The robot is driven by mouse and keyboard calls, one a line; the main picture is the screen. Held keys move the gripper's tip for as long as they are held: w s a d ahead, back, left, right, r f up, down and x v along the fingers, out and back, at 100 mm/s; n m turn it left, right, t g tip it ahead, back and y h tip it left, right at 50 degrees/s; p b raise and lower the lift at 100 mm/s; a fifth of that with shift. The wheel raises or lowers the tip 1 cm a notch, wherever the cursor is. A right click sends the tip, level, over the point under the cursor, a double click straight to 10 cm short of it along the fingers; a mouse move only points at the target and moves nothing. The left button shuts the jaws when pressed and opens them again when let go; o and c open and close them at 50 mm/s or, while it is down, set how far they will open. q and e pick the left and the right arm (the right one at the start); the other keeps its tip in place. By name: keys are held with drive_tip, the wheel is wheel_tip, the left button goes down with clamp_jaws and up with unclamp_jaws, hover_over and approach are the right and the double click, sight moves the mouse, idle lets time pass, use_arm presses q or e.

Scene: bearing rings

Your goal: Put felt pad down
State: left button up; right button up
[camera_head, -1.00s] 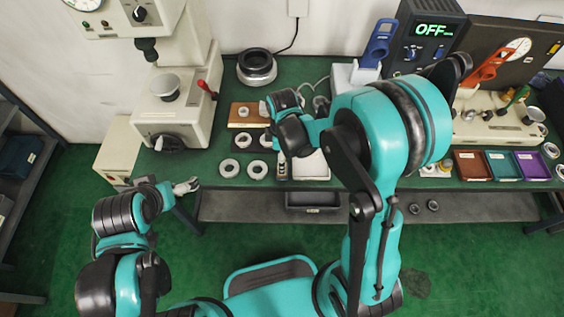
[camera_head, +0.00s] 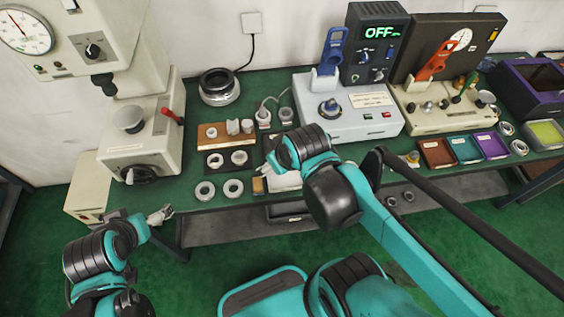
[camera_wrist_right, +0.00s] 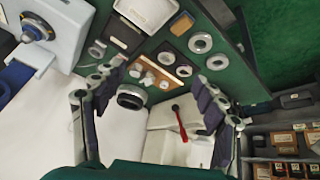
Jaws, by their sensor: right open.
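A small tan-and-grey block (camera_head: 258,186), perhaps the felt pad, stands on the green bench beside two pale rings. The right wrist view shows it near the top, with a brown upper face (camera_wrist_right: 181,24). My right gripper (camera_wrist_right: 160,78) has its fingers spread wide, with nothing between them. It is above the bench, with the wooden holder in view beyond the fingers and the block off to one side. In the head view my right forearm mostly hides that gripper. My left gripper (camera_head: 160,215) is low at the bench's front left; its finger opening is too small to judge.
Two loose rings (camera_head: 219,190) lie by the front edge, behind them a dark plate (camera_head: 214,168) with rings and a wooden holder (camera_head: 209,143). A white tray (camera_wrist_right: 116,32) lies next to the block. A press (camera_head: 150,140) stands left; instruments and coloured trays (camera_head: 436,153) are right.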

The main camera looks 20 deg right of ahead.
drive_tip(key=m, duration=0.1)
drive_tip(key=s+t, duration=0.1)
drive_tip(key=s+m, duration=0.1)
drive_tip(key=shift+d+r+m, duration=0.3)
drive_tip(key=shift+f, duration=0.1)
wheel_tip(320, 180, down, 3)
drive_tip(key=b, duration=0.3)
drive_tip(key=shift+f, duration=0.15)
drive_tip(key=shift+o, duration=0.6)
drive_tip(key=shift+w, duration=0.1)
